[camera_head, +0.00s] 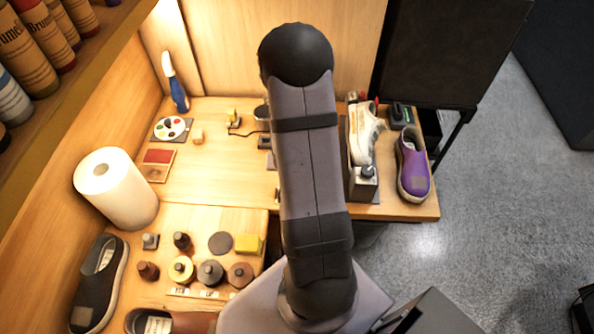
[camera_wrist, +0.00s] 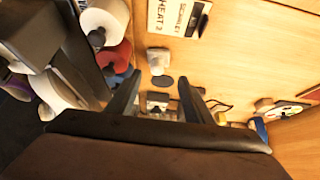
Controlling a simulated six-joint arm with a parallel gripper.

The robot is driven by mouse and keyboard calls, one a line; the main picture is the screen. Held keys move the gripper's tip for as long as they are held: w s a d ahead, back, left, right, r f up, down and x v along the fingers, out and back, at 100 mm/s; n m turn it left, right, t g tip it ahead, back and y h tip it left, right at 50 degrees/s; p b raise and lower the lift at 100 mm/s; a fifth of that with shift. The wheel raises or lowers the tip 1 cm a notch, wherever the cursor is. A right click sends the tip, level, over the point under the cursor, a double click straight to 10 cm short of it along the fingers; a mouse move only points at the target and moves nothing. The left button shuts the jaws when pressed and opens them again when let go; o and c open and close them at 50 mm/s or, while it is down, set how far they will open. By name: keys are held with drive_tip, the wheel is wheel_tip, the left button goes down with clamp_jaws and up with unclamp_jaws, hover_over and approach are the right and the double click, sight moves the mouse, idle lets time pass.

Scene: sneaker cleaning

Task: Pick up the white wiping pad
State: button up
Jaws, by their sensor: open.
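My gripper (camera_wrist: 160,80) is open, its two dark fingers apart, with nothing held between them. In the wrist view, a small whitish block (camera_wrist: 157,57) lies on the wood just beyond the fingertips, with a dark round disc beside it. It may be the white wiping pad, but I cannot tell for sure. In the head view my arm hides the middle of the bench and my gripper. No clear white pad shows there.
A paper towel roll (camera_head: 117,190) stands at the left. Bottles and a yellow sponge (camera_head: 249,244) sit at the front. A white sneaker (camera_head: 362,138) and purple shoe (camera_head: 412,167) are right.

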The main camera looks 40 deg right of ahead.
drive_tip(key=shift+x, duration=1.1)
drive_tip(key=shift+d, duration=0.1)
drive_tip(key=shift+p+x, duration=1.15)
drive_tip(key=shift+x, duration=1.4)
drive_tip(key=shift+s, duration=0.1)
drive_tip(key=c, duration=0.8)
